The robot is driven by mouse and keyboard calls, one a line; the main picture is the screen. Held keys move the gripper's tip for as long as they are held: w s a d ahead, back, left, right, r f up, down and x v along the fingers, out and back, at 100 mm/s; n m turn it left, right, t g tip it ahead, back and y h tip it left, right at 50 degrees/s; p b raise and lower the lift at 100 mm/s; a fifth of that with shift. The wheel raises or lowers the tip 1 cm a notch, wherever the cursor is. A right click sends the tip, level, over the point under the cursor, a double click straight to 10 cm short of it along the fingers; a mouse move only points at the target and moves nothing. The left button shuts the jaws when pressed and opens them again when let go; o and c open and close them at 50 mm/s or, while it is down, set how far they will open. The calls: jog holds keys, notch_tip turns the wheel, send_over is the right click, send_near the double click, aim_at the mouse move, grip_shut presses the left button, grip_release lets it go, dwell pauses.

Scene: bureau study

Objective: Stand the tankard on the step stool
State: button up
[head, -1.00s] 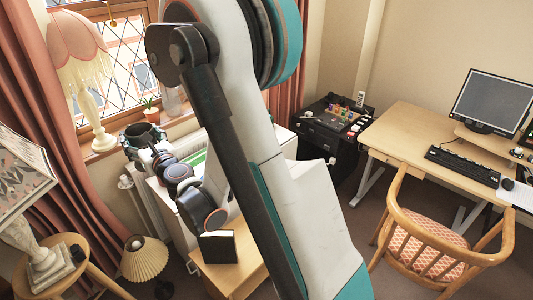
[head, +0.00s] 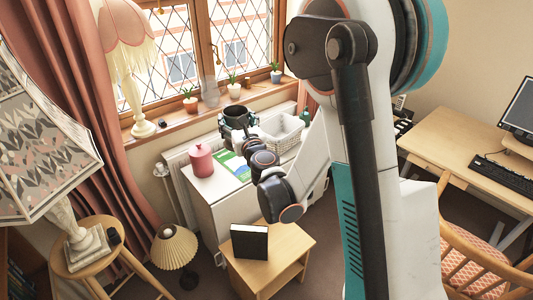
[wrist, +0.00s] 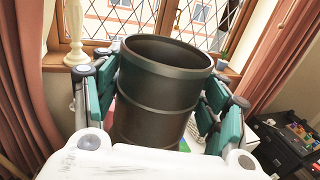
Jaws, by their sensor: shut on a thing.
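The tankard is a dark grey-brown ringed cylinder with an open top, seen large in the wrist view (wrist: 158,95) and small in the head view (head: 236,110). My gripper (head: 238,122) is shut on it, with teal-padded fingers on both sides of its wall in the wrist view (wrist: 165,108). The tankard is roughly upright; its base is hidden. In the head view it appears over the white cabinet. A low light-wood piece (head: 290,247), which looks like the step stool, stands in front of the cabinet. A black upright box-like object (head: 249,241) is on its top.
The white cabinet (head: 216,215) carries a pink canister (head: 201,160), a green booklet (head: 233,166) and a white basket (head: 283,135). A pleated lamp (head: 174,246) stands left of the low piece. A round stool (head: 75,262) holds another lamp. A chair and desk (head: 455,122) are right.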

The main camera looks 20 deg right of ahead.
jog(key=shift+f+b, duration=0.4)
jog(key=shift+f, duration=0.25)
jog(key=w+a+f+n+y+b, duration=0.1)
jog(key=w+a+f+b, duration=0.3)
jog(key=w+f, duration=0.5)
jog(key=w+a+f+n+y+b, duration=0.1)
jog(key=w+a+f+y+b, duration=0.3)
jog(key=w+f, duration=0.6)
jog(key=shift+w+d+f+h+b, duration=0.3)
jog(key=shift+f+b, duration=1.05)
jog(key=shift+f, duration=1.65)
jog(key=shift+w+d+f+h+b, duration=0.1)
jog(key=shift+w+f+h+b, duration=0.35)
jog(key=shift+f+b, duration=1.7)
jog(key=shift+w+d+f+h+b, duration=0.15)
jog(key=shift+w+f+h+b, duration=0.3)
jog(key=shift+f, duration=3.4)
jog(key=shift+s+f, duration=0.1)
jog(key=shift+s, duration=0.05)
jog(key=o, duration=1.4)
